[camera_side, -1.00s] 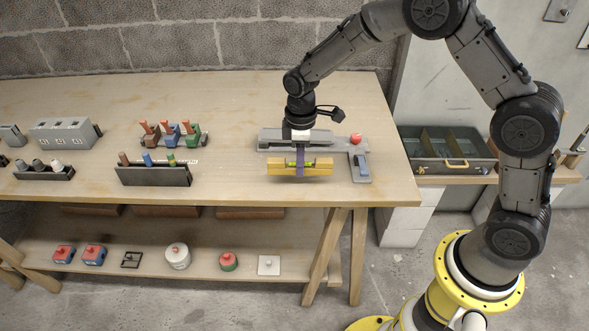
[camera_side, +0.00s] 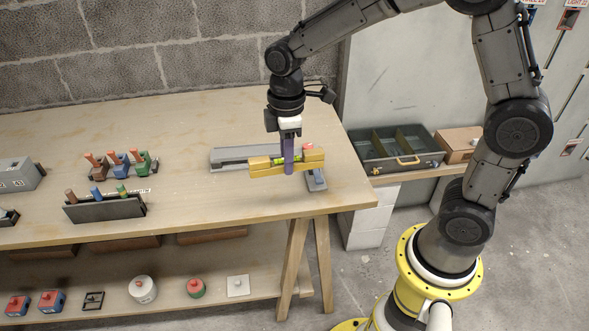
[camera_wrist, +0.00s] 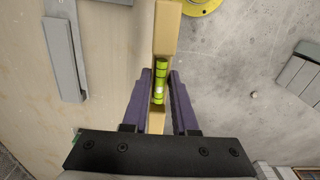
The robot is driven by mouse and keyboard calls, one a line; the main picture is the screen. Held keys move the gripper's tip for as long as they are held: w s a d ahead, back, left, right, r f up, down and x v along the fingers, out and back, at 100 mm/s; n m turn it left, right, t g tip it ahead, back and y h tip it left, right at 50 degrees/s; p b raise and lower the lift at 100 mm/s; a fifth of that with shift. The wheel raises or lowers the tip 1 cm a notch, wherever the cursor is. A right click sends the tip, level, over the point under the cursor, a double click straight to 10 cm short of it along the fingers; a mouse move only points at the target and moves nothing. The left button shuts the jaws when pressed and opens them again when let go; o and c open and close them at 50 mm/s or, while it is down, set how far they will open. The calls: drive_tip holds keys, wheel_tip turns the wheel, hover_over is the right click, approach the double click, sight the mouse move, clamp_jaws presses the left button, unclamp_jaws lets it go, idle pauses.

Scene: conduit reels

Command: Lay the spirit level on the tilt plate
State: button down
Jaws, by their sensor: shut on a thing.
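The spirit level (camera_side: 262,167) is a yellow bar with a green vial at its middle. My gripper (camera_side: 289,167) is shut on it at the vial, with purple fingers on either side. The level is held roughly horizontal, in front of and apparently above a grey fixture (camera_side: 228,157) near the bench's right end. In the wrist view the level (camera_wrist: 167,30) runs lengthwise between the fingers (camera_wrist: 160,88), with floor showing beside it. I cannot tell for sure which thing is the tilt plate.
A rack of coloured-handled pieces (camera_side: 119,165) and a dark holder (camera_side: 105,208) stand left on the bench (camera_side: 190,215). An open toolbox (camera_side: 395,150) is to the right. Several small items, including a white square plate (camera_side: 237,286), lie on the lower shelf.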

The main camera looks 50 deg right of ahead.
drive_tip(key=w+d+r, duration=0.2)
drive_tip(key=w, duration=0.7)
hover_over(249, 152)
wheel_tip(249, 152, down, 7)
drive_tip(key=shift+d+f+m, duration=0.15)
drive_tip(key=shift+d+m, duration=0.05)
drive_tip(key=shift+m, duration=0.2)
drive_tip(key=shift+a+f, duration=0.1)
drive_tip(key=shift+f, duration=2.3)
drive_tip(key=shift+f, duration=0.85)
